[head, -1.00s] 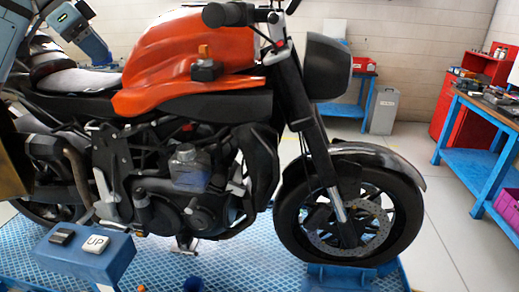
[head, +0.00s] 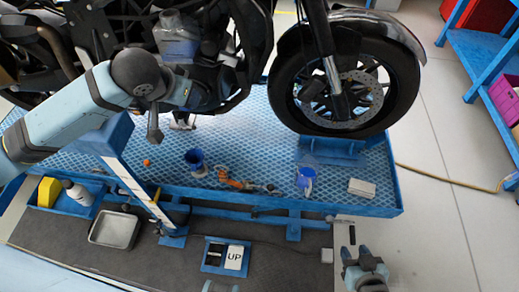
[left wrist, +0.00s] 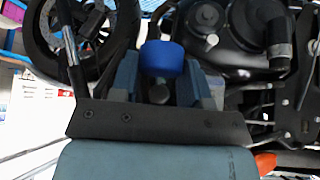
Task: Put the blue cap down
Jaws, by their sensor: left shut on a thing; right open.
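The blue cap (left wrist: 162,58) shows in the left wrist view, between the fingers of my left gripper (left wrist: 163,76). That gripper is shut on it, with the motorcycle's engine and a wheel behind. In the head view my left arm reaches in from the left in front of the motorcycle; I cannot make out the cap or the left fingertips there. My right gripper (head: 347,238) is open at the lower right of the head view, in front of the lift platform (head: 270,135). A translucent bottle (head: 178,45) is on the motorcycle.
On the platform lie a blue funnel (head: 195,160), an orange tool (head: 235,181), a blue jug (head: 305,179) and a white block (head: 362,188). A metal tray (head: 115,230), a yellow sponge (head: 48,192) and an UP switch box (head: 226,256) are in front. Platform patches between them are bare.

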